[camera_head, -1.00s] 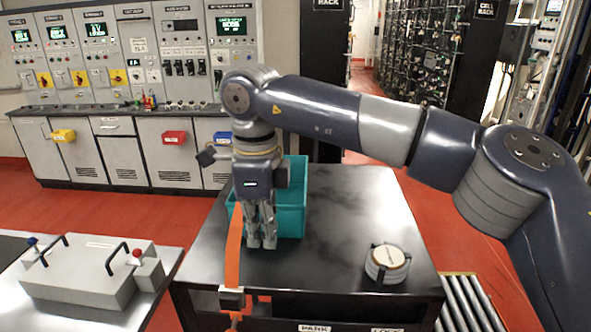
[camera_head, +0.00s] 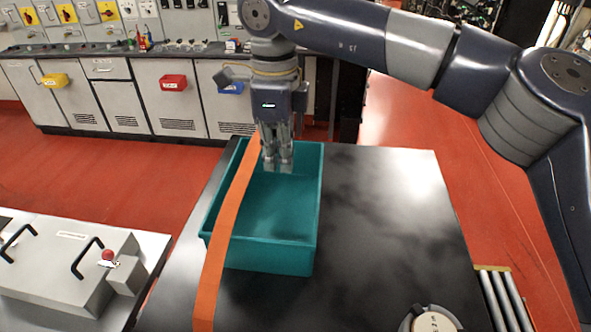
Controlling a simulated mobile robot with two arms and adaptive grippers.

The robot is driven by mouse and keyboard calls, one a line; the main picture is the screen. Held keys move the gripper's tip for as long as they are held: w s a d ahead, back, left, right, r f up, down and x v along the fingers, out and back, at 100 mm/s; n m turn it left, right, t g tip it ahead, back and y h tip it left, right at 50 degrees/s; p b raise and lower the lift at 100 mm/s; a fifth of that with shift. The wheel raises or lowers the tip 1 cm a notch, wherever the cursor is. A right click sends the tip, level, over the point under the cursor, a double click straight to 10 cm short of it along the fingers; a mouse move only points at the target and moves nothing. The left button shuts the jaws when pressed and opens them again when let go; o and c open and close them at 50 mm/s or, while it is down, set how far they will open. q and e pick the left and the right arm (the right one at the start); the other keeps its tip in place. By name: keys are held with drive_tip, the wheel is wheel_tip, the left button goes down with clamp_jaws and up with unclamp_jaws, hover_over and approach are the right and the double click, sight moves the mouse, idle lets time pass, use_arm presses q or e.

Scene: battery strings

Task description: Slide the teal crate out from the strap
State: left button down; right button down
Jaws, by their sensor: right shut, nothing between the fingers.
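The teal crate (camera_head: 270,255) stands upright on the dark table, open at the top and apparently empty. The orange strap (camera_head: 225,225) runs lengthwise over its left part, from the far rim across the front left and down toward the bottom of the picture. My right gripper (camera_head: 278,168) points down at the far end of the crate, just right of the strap. It is shut with nothing held, and its fingertips overlap the crate's far interior; whether they touch it I cannot tell. My left gripper is not in view.
The dark table (camera_head: 390,225) is clear right of the crate. A round pale-topped object (camera_head: 433,320) sits at its front right. A grey handled case (camera_head: 60,275) lies on the bench at left. Metal rollers (camera_head: 500,300) are at right.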

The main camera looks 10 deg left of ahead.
drive_tip(key=p, duration=0.5)
hover_over(301, 218)
drive_tip(key=a, duration=0.4)
wheel_tip(301, 218, down, 9)
drive_tip(key=shift+w+d+f, duration=0.1)
drive_tip(key=shift+d+f, duration=0.05)
drive_tip(key=shift+f, duration=0.05)
drive_tip(key=d+p, duration=0.1)
drive_tip(key=d, duration=0.2)
drive_tip(key=shift+r, duration=0.1)
drive_tip(key=shift+d+p, duration=0.35)
drive_tip(key=shift+d, duration=0.05)
drive_tip(key=shift+f, duration=0.2)
drive_tip(key=shift+a, duration=0.1)
